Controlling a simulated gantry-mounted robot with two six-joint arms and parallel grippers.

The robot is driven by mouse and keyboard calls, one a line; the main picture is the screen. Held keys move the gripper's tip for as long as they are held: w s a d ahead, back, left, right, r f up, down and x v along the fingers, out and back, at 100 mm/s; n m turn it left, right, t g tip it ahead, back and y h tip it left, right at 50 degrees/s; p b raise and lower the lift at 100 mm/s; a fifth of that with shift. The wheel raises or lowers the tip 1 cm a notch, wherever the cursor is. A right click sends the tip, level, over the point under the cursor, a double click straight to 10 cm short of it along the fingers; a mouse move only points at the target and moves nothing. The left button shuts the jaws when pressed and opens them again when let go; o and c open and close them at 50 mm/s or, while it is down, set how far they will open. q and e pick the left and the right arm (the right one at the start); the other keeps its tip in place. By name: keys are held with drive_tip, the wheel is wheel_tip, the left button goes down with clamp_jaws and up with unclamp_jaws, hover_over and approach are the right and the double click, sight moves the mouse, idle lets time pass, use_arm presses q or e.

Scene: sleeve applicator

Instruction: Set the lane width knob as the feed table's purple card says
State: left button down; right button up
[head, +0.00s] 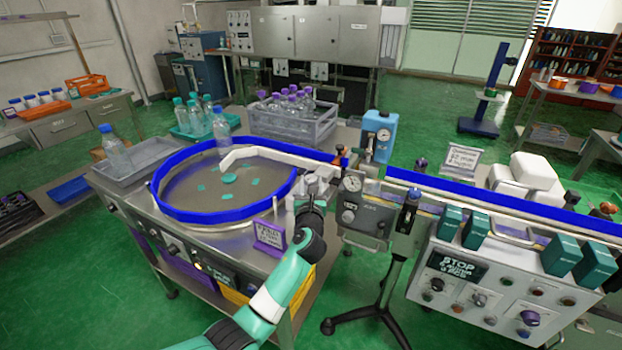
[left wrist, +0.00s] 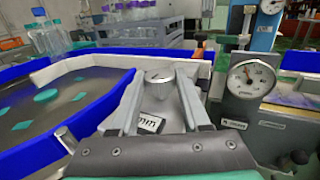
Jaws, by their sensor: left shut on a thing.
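My left gripper (head: 311,188) reaches in beside the rim of the round feed table (head: 190,215). In the left wrist view its two fingers (left wrist: 160,88) are closed on a silver, cone-topped knob (left wrist: 160,76), which I take to be the lane width knob. The fingers hide most of the knob, and its setting cannot be read. A small label (left wrist: 150,122) with dark print shows between the fingers. The purple card (head: 269,236) stands at the table's front right edge; its writing is too small to read. My right gripper is not in view.
A box with a round gauge (head: 352,184) stands right of the knob; the gauge shows large in the left wrist view (left wrist: 250,80). A blue-edged conveyor (head: 470,200) runs right. A clear bottle (head: 221,132) stands on the feed table among teal caps.

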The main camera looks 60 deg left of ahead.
use_arm(q)
drive_tip(key=shift+c, duration=1.9)
unclamp_jaws()
drive_tip(key=shift+d, duration=0.1)
drive_tip(key=shift+s+d+r+p, duration=0.1)
drive_tip(key=shift+s+d+p, duration=0.15)
drive_tip(key=shift+p, duration=0.15)
drive_tip(key=p+v, duration=0.4)
drive_tip(key=v, duration=0.6)
drive_tip(key=shift+s+d, duration=0.15)
drive_tip(key=shift+d, duration=0.2)
